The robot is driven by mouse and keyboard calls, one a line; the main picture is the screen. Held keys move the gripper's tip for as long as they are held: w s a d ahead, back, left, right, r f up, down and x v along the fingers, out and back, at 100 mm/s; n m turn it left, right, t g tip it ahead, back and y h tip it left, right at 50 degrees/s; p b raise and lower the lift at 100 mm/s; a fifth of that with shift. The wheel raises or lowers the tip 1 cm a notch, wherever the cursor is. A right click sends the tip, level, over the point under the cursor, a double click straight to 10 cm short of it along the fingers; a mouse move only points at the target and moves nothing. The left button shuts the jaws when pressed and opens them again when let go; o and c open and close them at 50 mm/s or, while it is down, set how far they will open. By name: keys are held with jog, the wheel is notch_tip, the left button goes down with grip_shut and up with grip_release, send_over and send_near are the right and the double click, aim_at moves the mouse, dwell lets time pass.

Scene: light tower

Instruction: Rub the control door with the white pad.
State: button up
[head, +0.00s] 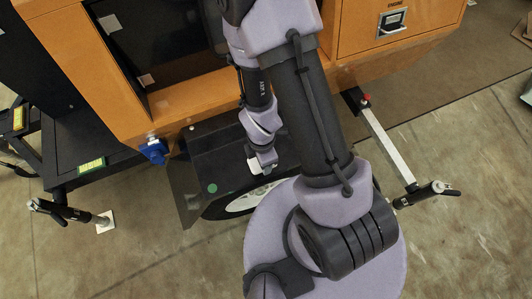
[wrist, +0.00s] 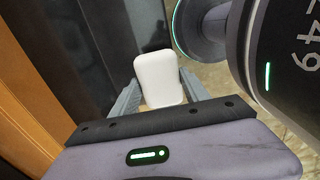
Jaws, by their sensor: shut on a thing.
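My gripper (head: 264,160) is shut on the white pad (head: 257,167) and holds it low, in front of the dark fender at the cabinet's lower edge. In the wrist view the pad (wrist: 158,76) is a rounded white block, upright between the two grey fingers of my gripper (wrist: 160,97). An orange door (head: 358,42) with a metal latch and a small label shows at the upper right of the head view; the label seems to read "ENGINE". I cannot make out which panel is the control door; my arm hides part of the cabinet front.
The orange cabinet (head: 70,42) has a dark recess (head: 150,50) with small tags at left. A blue socket (head: 154,150) juts from its lower edge. A wheel (head: 240,203) sits under the fender. Outrigger jacks (head: 70,212) stand on both sides. The concrete floor at lower left is clear.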

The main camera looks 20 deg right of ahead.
jog(key=o, duration=0.7)
jog(key=c, duration=0.6)
jog(key=shift+o, duration=0.2)
jog(key=w+t+b, duration=0.1)
jog(key=w, duration=0.2)
jog(key=w+t+b, duration=0.1)
jog(key=w, duration=0.1)
jog(key=w+b, duration=0.1)
jog(key=w, duration=0.2)
jog(key=shift+w+d+t, duration=0.35)
jog(key=shift+d+t, duration=0.05)
jog(key=w+d+r+t+b, duration=0.2)
jog(key=w+r+t+b, duration=0.2)
jog(key=w+r+t, duration=0.3)
jog(key=w+d+r+t+b, duration=0.3)
jog(key=w+r+t, duration=0.5)
jog(key=w+r, duration=0.5)
jog(key=shift+w+d+r+y+b, duration=0.3)
jog(key=shift+w+b, duration=0.45)
jog(key=shift+w, duration=0.85)
